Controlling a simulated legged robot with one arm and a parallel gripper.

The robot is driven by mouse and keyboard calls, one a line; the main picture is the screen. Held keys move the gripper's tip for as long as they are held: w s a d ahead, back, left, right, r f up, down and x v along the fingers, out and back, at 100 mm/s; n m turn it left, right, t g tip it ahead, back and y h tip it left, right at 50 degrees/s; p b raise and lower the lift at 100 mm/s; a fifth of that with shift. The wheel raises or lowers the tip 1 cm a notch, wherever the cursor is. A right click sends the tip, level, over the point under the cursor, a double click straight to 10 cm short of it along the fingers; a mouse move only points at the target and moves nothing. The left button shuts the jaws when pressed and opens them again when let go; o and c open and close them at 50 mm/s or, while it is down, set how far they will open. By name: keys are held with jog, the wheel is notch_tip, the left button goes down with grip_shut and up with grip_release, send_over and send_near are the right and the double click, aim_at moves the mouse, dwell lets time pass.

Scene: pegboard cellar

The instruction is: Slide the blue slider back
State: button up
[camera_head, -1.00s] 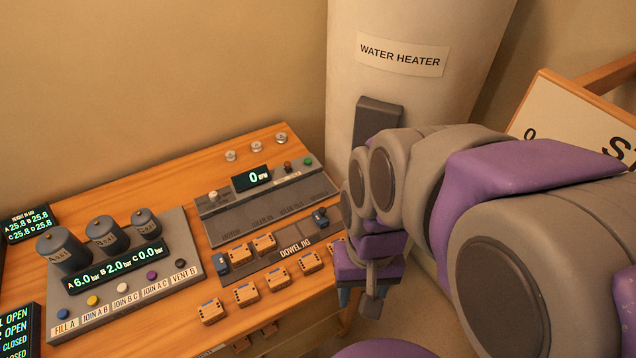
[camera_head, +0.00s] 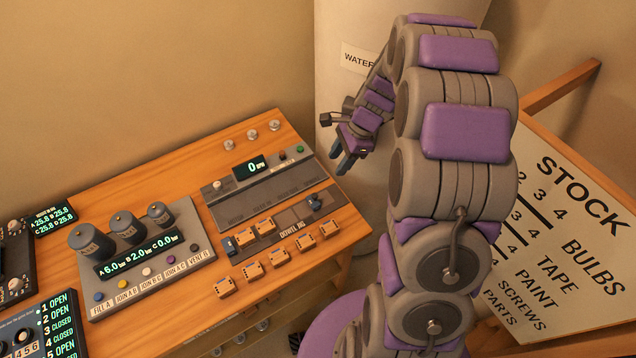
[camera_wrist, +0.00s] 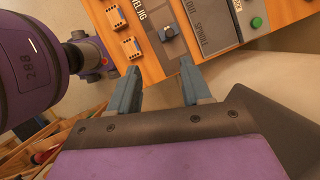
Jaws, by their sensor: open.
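The dowel jig (camera_head: 272,234), a dark grey strip on the wooden bench, has a blue block with a dark knob (camera_head: 314,203) at its right end. A second blue piece (camera_head: 231,246) sits at its left end. I cannot tell for sure which of them is the blue slider. In the wrist view the right-end blue block (camera_wrist: 168,34) shows beyond my fingertips. My gripper (camera_head: 346,164) is open and empty, raised near the bench's right edge, above and right of that block, and apart from it. Its two blue-grey fingers also show in the wrist view (camera_wrist: 160,74).
Several tan wooden blocks (camera_head: 278,270) lie on and in front of the jig. Behind it stands a grey panel with a display (camera_head: 250,167). A grey box with cylinders (camera_head: 150,262) is at left. The water heater (camera_head: 335,25) and a stock board (camera_head: 560,240) flank my arm.

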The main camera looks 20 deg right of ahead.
jog(key=w+d+m, duration=0.1)
jog(key=b, duration=0.1)
send_near(316, 194)
jog(key=shift+m, duration=0.3)
jog(key=x, duration=0.8)
jog(key=shift+f, duration=0.1)
grip_shut()
dwell(0.3)
